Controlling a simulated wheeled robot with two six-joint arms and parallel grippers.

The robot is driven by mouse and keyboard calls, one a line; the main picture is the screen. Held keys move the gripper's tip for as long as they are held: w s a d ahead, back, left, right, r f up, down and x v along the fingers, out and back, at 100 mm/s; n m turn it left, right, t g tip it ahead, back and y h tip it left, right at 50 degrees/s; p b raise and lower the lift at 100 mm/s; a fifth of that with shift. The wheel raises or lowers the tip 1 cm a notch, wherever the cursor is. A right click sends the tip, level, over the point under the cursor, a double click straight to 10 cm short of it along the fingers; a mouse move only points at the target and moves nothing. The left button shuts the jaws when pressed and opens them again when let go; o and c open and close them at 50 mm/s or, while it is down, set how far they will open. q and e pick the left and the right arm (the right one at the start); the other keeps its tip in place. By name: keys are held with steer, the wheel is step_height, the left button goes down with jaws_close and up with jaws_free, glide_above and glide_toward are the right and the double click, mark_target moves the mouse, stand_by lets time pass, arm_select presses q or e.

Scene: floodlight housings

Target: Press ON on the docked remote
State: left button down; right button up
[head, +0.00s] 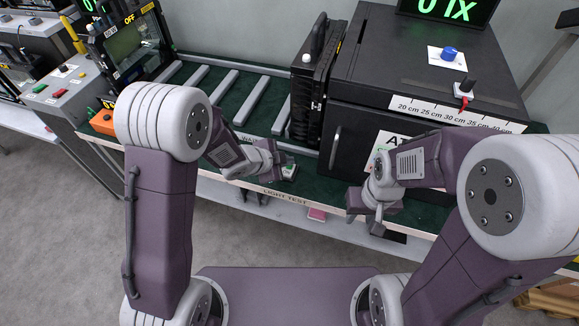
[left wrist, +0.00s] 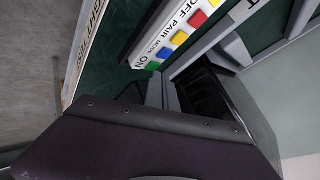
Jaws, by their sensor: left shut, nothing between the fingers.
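The remote (left wrist: 172,40) is white and shows large in the left wrist view, beside the dark green bench top. Its buttons run red, yellow, blue, green, with printed labels OFF, PAIR, MODE and ON. The green button (left wrist: 153,67) is beside the word ON. In the head view only a small part of the remote (head: 289,172) shows, by my left gripper (head: 281,157). My left gripper is shut and empty, close to the ON end; whether it touches the button cannot be told. My right gripper (head: 366,212) hangs at the bench's front edge, its fingers unclear.
A black cabinet (head: 365,115) with a ruler strip stands right of the remote. A black floodlight housing (head: 308,90) stands upright by it. A roller conveyor (head: 222,95) lies behind. An orange box (head: 103,122) and a tester reading OFF (head: 130,45) are left.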

mark_target(287, 168)
arm_select(q)
steer(key=shift+f, duration=0.4)
stand_by(0.5)
steer(key=shift+r, duration=0.1)
steer(key=shift+r+p, duration=0.5)
steer(key=shift+r, duration=0.2)
step_height(287, 168, up, 5)
steer(key=p, duration=0.5)
steer(key=shift+r, duration=0.1)
steer(key=shift+a, duration=0.1)
stand_by(0.6)
